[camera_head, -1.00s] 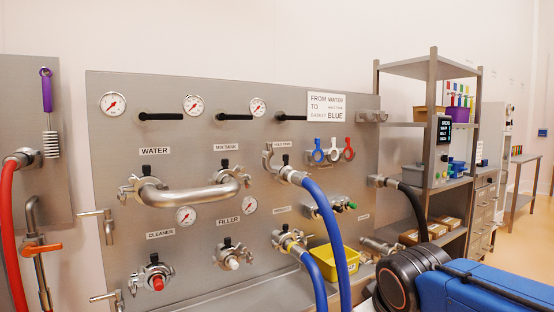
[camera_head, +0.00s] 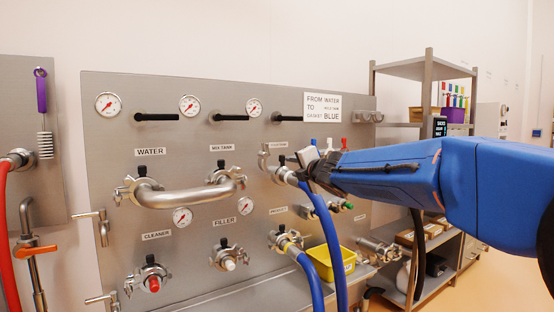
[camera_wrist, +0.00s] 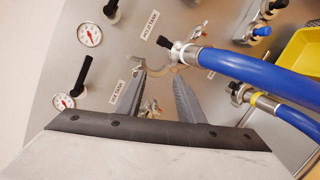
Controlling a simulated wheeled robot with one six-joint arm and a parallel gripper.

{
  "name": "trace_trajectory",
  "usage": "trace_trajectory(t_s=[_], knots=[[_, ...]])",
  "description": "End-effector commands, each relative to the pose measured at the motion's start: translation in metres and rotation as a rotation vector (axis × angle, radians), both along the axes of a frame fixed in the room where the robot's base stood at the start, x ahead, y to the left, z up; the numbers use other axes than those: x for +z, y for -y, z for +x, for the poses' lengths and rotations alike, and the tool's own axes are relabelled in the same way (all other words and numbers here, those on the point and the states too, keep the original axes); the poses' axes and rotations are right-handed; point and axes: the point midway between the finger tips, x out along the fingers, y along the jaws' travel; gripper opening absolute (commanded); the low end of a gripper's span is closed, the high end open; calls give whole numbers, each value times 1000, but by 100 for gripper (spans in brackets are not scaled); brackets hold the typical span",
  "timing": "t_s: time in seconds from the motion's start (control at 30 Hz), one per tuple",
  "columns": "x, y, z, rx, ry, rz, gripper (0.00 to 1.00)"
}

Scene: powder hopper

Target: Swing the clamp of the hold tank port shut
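The hold tank port (camera_head: 286,174) has a blue hose (camera_head: 322,222) on it; this hose crosses the right of the wrist view (camera_wrist: 250,75). Its clamp (camera_head: 269,165) hangs open on the port's left side. In the wrist view the curved clamp (camera_wrist: 152,57) shows beside the hose end, below the HOLD TANK label (camera_wrist: 150,25). My gripper (camera_wrist: 158,73) is open, its two grey fingers apart, with the tips close to the clamp's arc. I cannot tell whether they touch it. In the head view my gripper (camera_head: 312,160) is at the port's right, partly covering it.
A steel U-pipe (camera_head: 190,192) joins the water and mix tank ports at the left. A second blue hose (camera_head: 305,265) leaves a lower port beside a yellow bin (camera_head: 335,262). Gauges and black handles line the panel (camera_head: 100,240). A shelf rack (camera_head: 428,100) stands at right.

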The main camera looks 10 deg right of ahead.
Motion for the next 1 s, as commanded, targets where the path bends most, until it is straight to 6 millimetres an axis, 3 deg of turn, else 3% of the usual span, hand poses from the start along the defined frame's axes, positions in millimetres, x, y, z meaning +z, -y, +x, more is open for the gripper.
trace_trajectory(t_s=[0.1,0.3,0.57,1.0], knots=[[14,-21,33,109,72,-175,34],[23,-43,56,216,146,-342,34],[24,-50,70,231,157,-366,34],[24,-67,122,230,155,-365,34]])
